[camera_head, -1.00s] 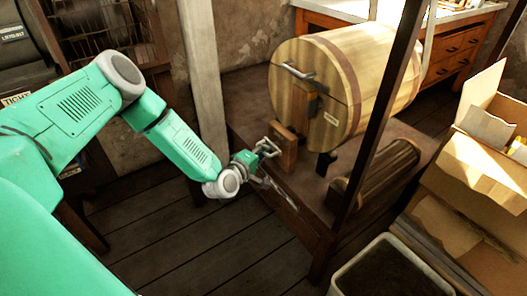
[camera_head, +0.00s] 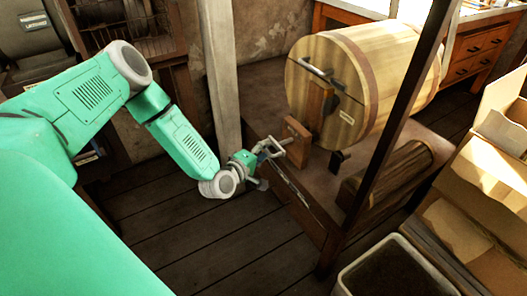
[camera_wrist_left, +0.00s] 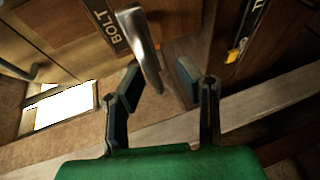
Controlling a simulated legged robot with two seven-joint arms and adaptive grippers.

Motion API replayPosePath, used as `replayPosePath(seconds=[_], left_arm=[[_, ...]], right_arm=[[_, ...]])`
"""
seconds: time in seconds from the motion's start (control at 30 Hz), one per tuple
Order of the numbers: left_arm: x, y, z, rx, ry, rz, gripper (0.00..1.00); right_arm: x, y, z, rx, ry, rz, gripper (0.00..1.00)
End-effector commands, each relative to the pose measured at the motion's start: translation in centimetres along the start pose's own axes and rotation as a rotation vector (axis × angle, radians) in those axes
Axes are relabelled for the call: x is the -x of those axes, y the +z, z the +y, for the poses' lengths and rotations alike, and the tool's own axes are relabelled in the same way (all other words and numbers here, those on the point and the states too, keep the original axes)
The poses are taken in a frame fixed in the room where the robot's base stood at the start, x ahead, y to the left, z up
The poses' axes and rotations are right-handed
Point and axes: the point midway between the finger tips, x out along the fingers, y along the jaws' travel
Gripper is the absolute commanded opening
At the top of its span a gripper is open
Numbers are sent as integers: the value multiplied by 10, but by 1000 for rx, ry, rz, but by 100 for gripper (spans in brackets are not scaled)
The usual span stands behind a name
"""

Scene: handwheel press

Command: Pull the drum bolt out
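The drum bolt shows in the left wrist view as a bent metal handle (camera_wrist_left: 143,45) beside a dark label (camera_wrist_left: 106,26) reading "BOLT". My left gripper (camera_wrist_left: 163,84) has its two dark fingers apart, with the lower end of the handle between them. I cannot tell whether either finger touches it. In the head view my left gripper (camera_head: 262,157) is low in front of the wooden drum (camera_head: 345,85), at the wooden post (camera_head: 297,142). The bolt is small there and partly merges with the fingers. My right gripper is not in view.
A grey upright post (camera_head: 221,75) stands just behind my left forearm. A dark frame post (camera_head: 385,130) crosses before the drum. A dark wooden roller (camera_head: 388,178), a bin (camera_head: 395,270) and cardboard boxes (camera_head: 485,190) fill the right. Floor is clear at lower middle.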

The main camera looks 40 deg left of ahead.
Motion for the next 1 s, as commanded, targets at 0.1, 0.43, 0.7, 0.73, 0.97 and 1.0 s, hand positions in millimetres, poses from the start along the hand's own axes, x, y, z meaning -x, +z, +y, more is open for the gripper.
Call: replayPosePath(seconds=[0.1,0.43,0.7,0.73,0.97,1.0], left_arm=[[11,0,0,1,-2,0,31],[78,-3,-3,6,-5,1,31],[114,-4,-4,3,-4,2,31],[116,-5,-4,3,-3,3,31],[119,-4,-4,3,-3,2,31],[119,-4,-4,3,-3,2,31]], right_arm=[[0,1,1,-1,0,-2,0],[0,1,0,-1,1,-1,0],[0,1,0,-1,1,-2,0],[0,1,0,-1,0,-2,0],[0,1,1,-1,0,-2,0],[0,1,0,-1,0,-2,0]])
